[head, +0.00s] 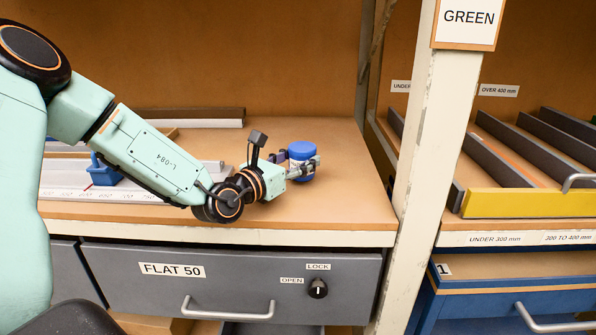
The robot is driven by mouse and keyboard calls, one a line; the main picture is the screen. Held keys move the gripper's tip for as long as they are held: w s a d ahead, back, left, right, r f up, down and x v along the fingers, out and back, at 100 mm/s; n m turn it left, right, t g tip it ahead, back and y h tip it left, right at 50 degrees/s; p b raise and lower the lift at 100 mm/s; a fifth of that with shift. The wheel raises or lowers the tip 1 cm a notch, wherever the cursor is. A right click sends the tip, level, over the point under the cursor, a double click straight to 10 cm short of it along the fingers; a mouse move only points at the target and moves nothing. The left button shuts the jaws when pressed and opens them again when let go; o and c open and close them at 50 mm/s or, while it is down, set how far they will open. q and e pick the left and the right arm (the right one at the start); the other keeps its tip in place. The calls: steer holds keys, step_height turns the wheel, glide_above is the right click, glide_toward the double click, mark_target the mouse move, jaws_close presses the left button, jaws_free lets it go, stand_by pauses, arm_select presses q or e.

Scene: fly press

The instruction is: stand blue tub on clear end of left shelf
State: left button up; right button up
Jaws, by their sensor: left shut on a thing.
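The blue tub (301,149), round with a bright blue top, is upright over the right end of the left shelf (345,190) in the head view. My left gripper (299,165) reaches in from the left and is shut on the tub, with its fingers around the tub's side. The fingers hide part of the tub's lower body. I cannot tell whether its base touches the shelf. The shelf around the tub is bare wood. My right gripper is not in view.
A small blue bin (104,172) and a marked metal rule (75,193) lie on the shelf's left part, with long bars (190,118) behind. A pale post (422,150) bounds the shelf's right. A grey drawer (230,285) is below. Right of the post is a divided rack (510,203).

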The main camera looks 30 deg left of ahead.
arm_select(q)
steer(key=shift+f, duration=0.7)
steer(key=shift+w+a+f, duration=0.15)
steer(key=o, duration=1.5)
